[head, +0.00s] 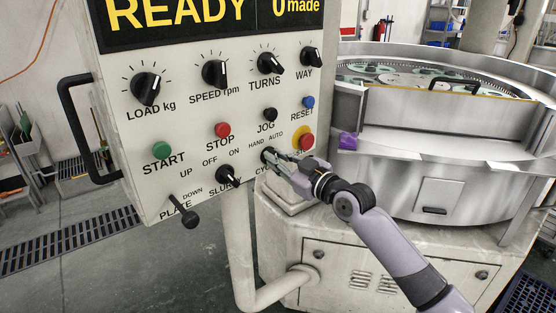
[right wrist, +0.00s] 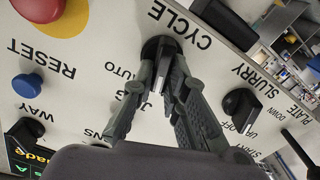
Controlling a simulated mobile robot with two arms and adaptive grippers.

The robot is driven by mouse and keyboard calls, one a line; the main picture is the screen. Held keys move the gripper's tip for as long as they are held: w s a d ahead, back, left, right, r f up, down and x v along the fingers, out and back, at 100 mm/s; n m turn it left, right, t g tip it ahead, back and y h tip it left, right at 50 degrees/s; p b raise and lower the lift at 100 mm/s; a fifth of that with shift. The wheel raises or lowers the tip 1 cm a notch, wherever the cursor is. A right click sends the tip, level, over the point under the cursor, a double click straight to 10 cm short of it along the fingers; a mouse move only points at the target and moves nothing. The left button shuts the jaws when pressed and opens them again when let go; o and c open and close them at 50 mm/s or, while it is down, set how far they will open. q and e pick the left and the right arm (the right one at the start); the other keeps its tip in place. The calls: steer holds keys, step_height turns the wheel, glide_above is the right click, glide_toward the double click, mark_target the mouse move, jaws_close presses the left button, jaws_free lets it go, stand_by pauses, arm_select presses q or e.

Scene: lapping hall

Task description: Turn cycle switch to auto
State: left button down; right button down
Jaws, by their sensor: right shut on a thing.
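The cycle switch (head: 265,153) is a black rotary knob low on the light control panel (head: 185,116), under the HAND and AUTO labels. In the right wrist view the black knob (right wrist: 157,46) stands between the fingers, with a white mark along its grip. AUTO shows beside it; a finger hides HAND. I cannot tell for sure which label the mark faces. My right gripper (head: 273,158) is shut on this knob, and its fingers (right wrist: 168,85) lie along both sides. My left gripper is not in view.
A red stop button on yellow (head: 305,138) sits close to my right gripper. The slurry switch (head: 228,175) is below left, and the jog button (head: 270,115) is above. A plate lever (head: 188,217) sticks out at the lower left. The lapping machine (head: 430,165) fills the right.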

steer(key=shift+w+d+f+m+p, duration=0.1)
steer(key=shift+m+p, duration=0.1)
steer(key=shift+m, duration=1.4)
steer(key=shift+w+d+r+m+p, duration=0.1)
steer(key=shift+m+p, duration=0.1)
steer(key=shift+m, duration=1.4)
steer(key=shift+w+d+f+m+p, duration=0.1)
steer(key=shift+m+p, duration=0.1)
steer(key=shift+m, duration=1.4)
steer(key=c, duration=1.6)
jaws_free()
steer(key=shift+s+d, duration=0.1)
steer(key=shift+s, duration=0.05)
steer(key=v, duration=1.1)
steer(key=shift+s+d, duration=0.25)
steer(key=shift+s, duration=0.1)
